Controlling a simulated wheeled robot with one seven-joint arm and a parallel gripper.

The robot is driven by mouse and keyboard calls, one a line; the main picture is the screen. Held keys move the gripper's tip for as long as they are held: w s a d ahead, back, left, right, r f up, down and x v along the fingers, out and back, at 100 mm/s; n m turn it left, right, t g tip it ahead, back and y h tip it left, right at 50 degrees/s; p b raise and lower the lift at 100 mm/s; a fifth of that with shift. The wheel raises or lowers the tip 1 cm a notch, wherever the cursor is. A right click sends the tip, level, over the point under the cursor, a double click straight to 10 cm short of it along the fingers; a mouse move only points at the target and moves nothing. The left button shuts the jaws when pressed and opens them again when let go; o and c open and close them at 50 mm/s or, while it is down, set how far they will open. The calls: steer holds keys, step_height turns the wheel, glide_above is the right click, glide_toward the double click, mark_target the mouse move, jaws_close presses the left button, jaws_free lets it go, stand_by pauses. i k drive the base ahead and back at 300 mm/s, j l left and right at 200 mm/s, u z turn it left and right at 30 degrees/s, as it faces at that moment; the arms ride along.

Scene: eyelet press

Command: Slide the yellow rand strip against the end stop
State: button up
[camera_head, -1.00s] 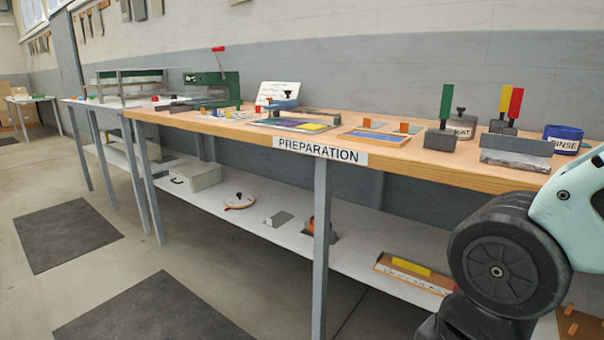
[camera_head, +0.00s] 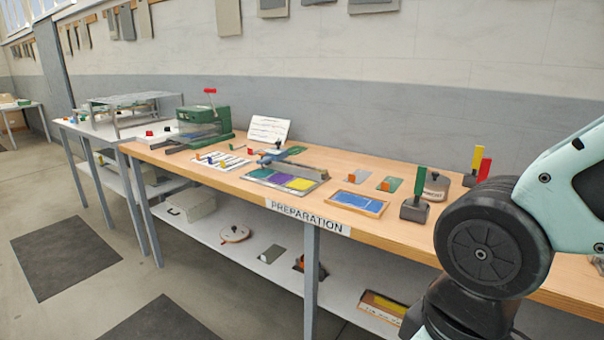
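A yellow bar (camera_head: 390,303) lies on a wooden tray (camera_head: 366,299) on the lower shelf, partly hidden by my arm. It is strip-shaped, but I cannot tell for certain that it is the rand strip. A yellow patch (camera_head: 299,184) lies on a framed mat with purple and green patches on the bench. A grey raised bar (camera_head: 312,166) runs along that mat's back edge; I cannot tell whether it is an end stop. My arm shows at the right, but my gripper is out of view.
The wooden bench marked PREPARATION (camera_head: 306,215) runs across the view. A blue panel (camera_head: 357,201), a green-handled block (camera_head: 415,207) and a green press (camera_head: 203,124) stand on it. Floor at left is open.

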mark_target(390, 305)
steer(key=z, duration=0.3)
steer(key=i+j+z, duration=0.3)
steer(key=j, duration=0.25)
steer(key=i+j+z, duration=0.3)
steer(key=j, duration=0.35)
steer(key=i+j+z, duration=0.3)
steer(key=j, duration=0.45)
steer(key=i, duration=0.05)
